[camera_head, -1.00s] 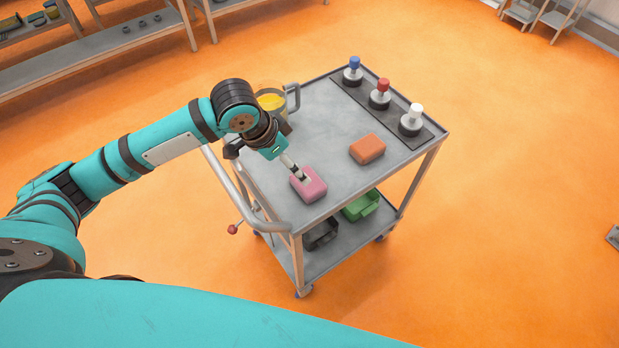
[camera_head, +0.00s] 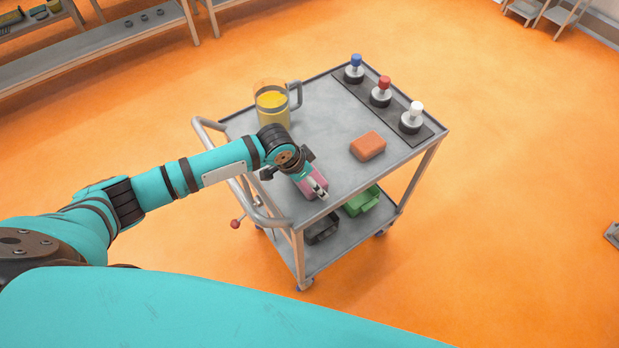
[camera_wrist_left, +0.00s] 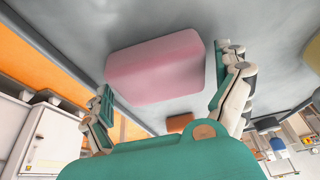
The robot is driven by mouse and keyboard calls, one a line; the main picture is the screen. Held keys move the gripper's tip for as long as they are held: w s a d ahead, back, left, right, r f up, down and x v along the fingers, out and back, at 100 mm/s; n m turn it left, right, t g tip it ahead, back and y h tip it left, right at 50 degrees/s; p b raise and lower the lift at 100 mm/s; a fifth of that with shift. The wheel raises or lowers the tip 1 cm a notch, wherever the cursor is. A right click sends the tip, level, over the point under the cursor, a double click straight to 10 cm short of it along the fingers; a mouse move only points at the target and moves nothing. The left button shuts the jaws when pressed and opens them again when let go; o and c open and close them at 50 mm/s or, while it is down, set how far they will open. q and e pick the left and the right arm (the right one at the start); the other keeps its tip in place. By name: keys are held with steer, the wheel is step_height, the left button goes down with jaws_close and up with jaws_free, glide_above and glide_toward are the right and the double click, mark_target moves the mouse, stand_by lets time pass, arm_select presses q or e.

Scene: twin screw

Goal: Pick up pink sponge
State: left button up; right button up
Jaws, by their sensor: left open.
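The pink sponge (camera_head: 320,176) lies on the top of the grey cart near its front left corner, partly hidden by my left gripper (camera_head: 317,188) in the head view. In the left wrist view the pink sponge (camera_wrist_left: 155,68) fills the upper middle, between the two spread fingers of my left gripper (camera_wrist_left: 165,72). The gripper is open and holds nothing. Whether a finger touches the sponge cannot be told. My right gripper is not in view.
An orange block (camera_head: 368,146) lies right of the sponge. A jug of yellow liquid (camera_head: 273,104) stands behind my left wrist. Blue, red and white knobs (camera_head: 381,92) stand along the far right edge. A rail (camera_head: 240,180) runs along the cart's left side. Bins (camera_head: 360,200) sit on the lower shelf.

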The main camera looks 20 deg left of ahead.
arm_select(q)
steer(key=shift+c, duration=0.3)
steer(key=c, duration=0.7)
steer(key=shift+c, duration=0.4)
